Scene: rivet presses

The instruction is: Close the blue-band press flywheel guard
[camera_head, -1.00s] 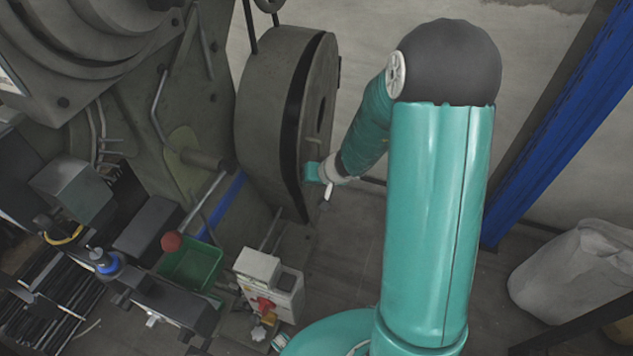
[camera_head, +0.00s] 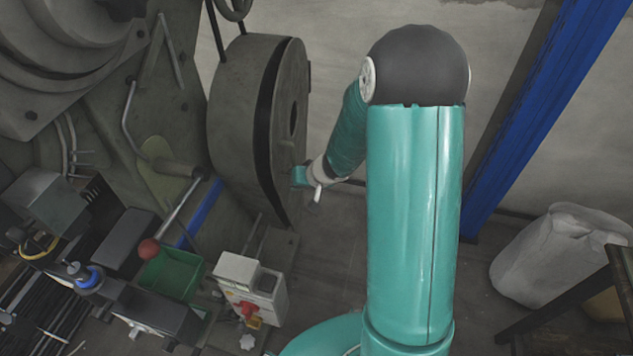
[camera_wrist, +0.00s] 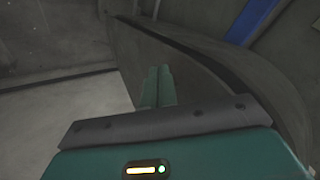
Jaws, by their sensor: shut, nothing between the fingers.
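The flywheel guard is a grey round drum-like housing in the head view, with a fixed-looking rear part (camera_head: 235,115) and a front cover (camera_head: 293,90) with a slot. A dark gap runs between the two parts. A blue band (camera_head: 203,212) shows on the press body; it also shows in the wrist view (camera_wrist: 252,20). My gripper (camera_head: 298,176) is at the lower right face of the front cover. In the wrist view my green fingers (camera_wrist: 158,84) are together and empty, against or very close to a grey guard surface; contact is unclear.
A green bin (camera_head: 172,275), a red-knobbed lever (camera_head: 149,249) and a control box (camera_head: 250,285) stand below the guard. A blue post (camera_head: 530,110) and a pale sack (camera_head: 550,255) are at the right. Floor between guard and post is partly clear.

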